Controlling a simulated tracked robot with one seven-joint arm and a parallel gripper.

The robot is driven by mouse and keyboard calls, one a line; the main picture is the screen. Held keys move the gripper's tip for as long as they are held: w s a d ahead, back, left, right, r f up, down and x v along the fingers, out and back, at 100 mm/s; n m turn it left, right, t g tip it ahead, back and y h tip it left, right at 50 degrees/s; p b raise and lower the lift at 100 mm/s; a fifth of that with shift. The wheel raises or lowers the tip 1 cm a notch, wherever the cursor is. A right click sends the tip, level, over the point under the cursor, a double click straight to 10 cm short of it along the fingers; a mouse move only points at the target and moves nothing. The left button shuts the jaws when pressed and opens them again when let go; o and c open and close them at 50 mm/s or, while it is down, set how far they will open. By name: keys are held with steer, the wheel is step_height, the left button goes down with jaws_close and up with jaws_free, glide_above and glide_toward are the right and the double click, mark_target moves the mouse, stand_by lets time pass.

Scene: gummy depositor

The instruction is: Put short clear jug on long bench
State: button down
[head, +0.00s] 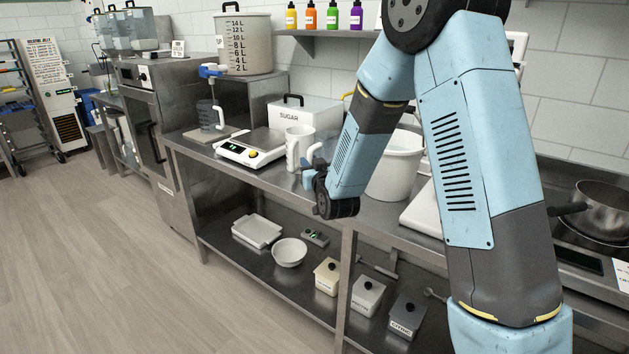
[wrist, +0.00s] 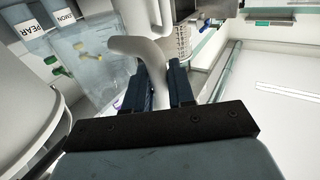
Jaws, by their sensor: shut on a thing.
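A pale, whitish jug (head: 298,146) with a handle is at the long steel bench, beside the scale. I cannot tell whether its base touches the bench top, and it looks more white than clear. My gripper (head: 308,176) is in front of the jug, at its handle side. In the wrist view, my gripper (wrist: 158,85) is shut on the jug's pale curved handle (wrist: 143,50), which passes between the two dark fingers. The long bench (head: 235,170) runs across the head view with a lower shelf.
A scale (head: 250,148) stands left of the jug, a sugar box (head: 300,113) behind it and a white bucket (head: 395,170) to its right. A dark clear beaker (head: 208,114) stands farther left. Little bare bench top shows around the jug.

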steer(key=w+f, duration=0.1)
steer(key=f, duration=0.1)
steer(key=w+d+f, duration=0.1)
steer(key=f, duration=0.1)
steer(key=shift+w+d, duration=0.2)
steer(key=shift+w, duration=0.2)
steer(key=shift+f, duration=1.4)
steer(key=c, duration=1)
jaws_free()
steer(key=shift+o, duration=0.2)
